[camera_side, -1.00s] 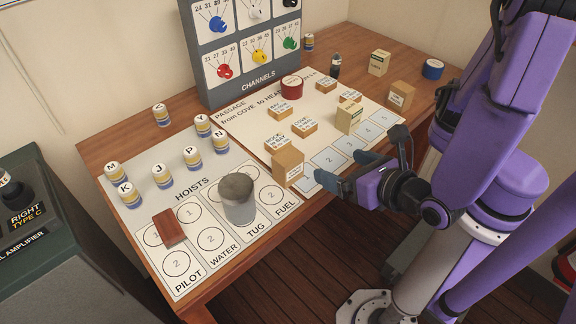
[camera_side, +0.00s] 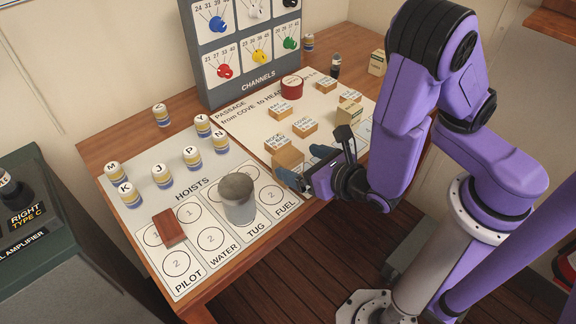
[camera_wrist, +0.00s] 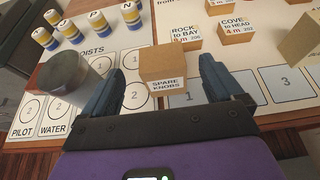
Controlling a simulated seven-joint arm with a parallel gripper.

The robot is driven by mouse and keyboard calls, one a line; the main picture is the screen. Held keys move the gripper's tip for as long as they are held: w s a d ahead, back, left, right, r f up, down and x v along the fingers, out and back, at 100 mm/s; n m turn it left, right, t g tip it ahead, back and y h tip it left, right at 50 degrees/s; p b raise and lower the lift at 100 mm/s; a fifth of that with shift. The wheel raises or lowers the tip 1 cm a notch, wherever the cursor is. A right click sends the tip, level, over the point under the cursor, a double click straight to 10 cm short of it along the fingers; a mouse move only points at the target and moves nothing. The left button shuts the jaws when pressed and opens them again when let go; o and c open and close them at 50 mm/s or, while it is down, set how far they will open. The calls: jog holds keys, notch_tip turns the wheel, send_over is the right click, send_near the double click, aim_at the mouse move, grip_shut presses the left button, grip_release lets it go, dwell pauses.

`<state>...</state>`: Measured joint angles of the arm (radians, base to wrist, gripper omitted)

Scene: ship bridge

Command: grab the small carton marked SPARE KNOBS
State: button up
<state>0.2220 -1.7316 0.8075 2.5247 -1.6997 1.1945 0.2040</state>
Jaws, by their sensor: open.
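The small carton marked SPARE KNOBS (camera_wrist: 162,66) is a brown cardboard box, upright near the table's front edge. In the wrist view its label faces me and it lies beyond and between my two fingertips. In the side view the carton (camera_side: 287,158) shows its upper part, with its lower front hidden behind my gripper. My gripper (camera_wrist: 162,80) is open, one blue-grey finger to each side of the carton's near side; I cannot tell if either touches it. In the side view my gripper (camera_side: 301,166) is at the carton's right and front.
A grey metal cup (camera_side: 238,200) stands left of the carton, near the left finger in the wrist view. Small wooden blocks (camera_side: 277,143) sit just behind it. A reddish-brown block (camera_side: 170,229) lies on the hoists sheet.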

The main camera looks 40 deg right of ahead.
aim_at(289, 156)
jog(key=shift+x, duration=3.65)
jog(key=shift+r, duration=0.1)
jog(key=c, duration=1.2)
jog(key=shift+r, duration=0.15)
